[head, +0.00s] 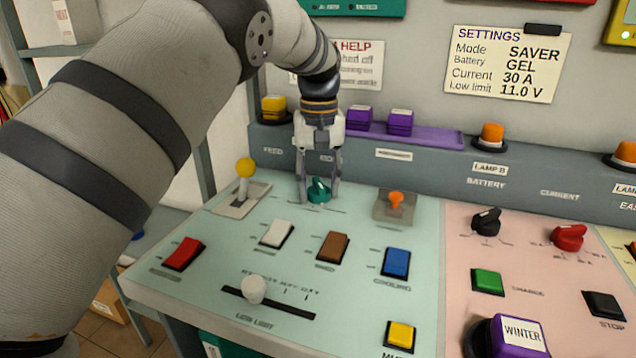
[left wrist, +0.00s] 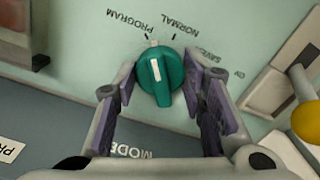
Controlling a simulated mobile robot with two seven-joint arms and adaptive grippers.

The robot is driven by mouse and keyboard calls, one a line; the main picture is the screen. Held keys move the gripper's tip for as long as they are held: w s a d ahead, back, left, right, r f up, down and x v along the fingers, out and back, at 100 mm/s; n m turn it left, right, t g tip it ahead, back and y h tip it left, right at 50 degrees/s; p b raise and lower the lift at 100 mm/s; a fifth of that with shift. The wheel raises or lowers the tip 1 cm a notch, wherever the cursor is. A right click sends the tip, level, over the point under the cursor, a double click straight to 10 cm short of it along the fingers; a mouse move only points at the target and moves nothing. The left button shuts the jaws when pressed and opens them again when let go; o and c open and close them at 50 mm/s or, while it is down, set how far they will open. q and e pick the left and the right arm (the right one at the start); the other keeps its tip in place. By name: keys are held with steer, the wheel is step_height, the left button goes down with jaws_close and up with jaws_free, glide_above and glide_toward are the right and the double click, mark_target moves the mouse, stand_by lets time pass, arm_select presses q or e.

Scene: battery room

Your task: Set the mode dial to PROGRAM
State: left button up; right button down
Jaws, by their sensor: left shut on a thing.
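The teal mode dial (head: 318,191) sits on the pale green panel. In the left wrist view the dial (left wrist: 162,80) has a white pointer line, aimed up and slightly left, towards the tick by the word PROGRAM (left wrist: 134,21). NORMAL (left wrist: 180,22) and a partly hidden SAVER label lie to its right. My left gripper (head: 319,197) points down over the dial, one finger on each side, shut on it. Its purple-grey finger pads also show in the left wrist view (left wrist: 161,98). My right gripper is not in view.
A yellow-knobbed lever (head: 245,168) stands left of the dial and an orange toggle (head: 396,199) right of it. White (head: 276,234) and brown (head: 333,247) rockers are in front. A settings note (head: 507,63) on the wall reads Mode SAVER.

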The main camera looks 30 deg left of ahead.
mark_target(319, 182)
arm_select(q)
steer(key=shift+n, duration=1)
steer(key=o, duration=1.2)
steer(key=shift+c, duration=0.2)
step_height(319, 182, up, 12)
